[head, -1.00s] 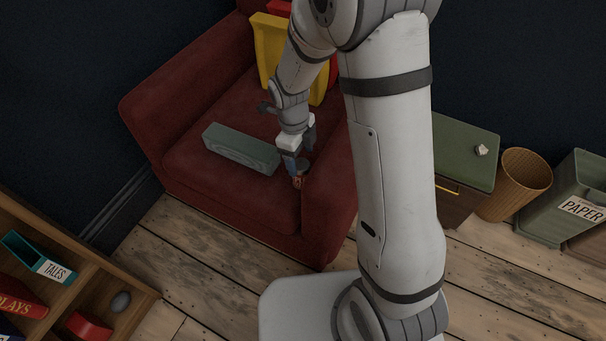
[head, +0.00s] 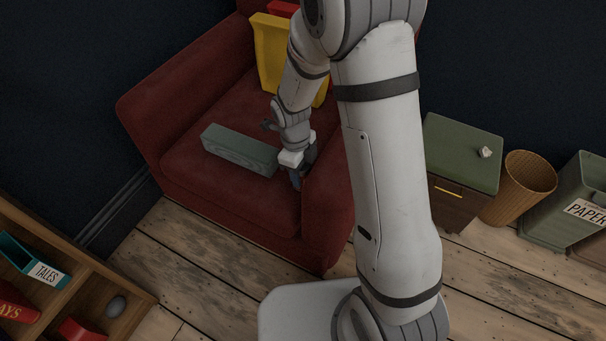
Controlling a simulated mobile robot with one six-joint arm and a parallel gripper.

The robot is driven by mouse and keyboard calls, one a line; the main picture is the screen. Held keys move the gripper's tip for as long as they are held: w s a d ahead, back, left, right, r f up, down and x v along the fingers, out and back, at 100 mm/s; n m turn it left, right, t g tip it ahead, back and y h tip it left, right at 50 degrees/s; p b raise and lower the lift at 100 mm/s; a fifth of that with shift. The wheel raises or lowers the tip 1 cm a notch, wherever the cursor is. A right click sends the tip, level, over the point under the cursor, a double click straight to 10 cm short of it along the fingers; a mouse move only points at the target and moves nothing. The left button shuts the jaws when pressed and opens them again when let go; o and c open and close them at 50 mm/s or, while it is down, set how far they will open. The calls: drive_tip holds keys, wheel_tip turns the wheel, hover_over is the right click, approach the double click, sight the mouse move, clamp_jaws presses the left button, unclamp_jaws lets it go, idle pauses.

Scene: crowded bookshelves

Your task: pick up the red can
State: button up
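My gripper (head: 297,176) points down at the front of the red armchair's seat (head: 230,190), close beside the right armrest. Its fingers look dark and small, and the near one covers what is between them. I cannot make out the red can now; the gripper seems to hide it. Whether the fingers are open or shut on something cannot be seen.
A grey-green box (head: 239,150) lies on the seat just left of my gripper. A green-topped cabinet (head: 461,152), a wicker basket (head: 522,190) and a paper bin (head: 567,207) stand right. A bookshelf (head: 84,270) is at lower left.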

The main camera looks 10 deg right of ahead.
drive_tip(key=c, duration=0.4)
wheel_tip(320, 180, up, 18)
drive_tip(key=p, duration=0.6)
idle(0.3)
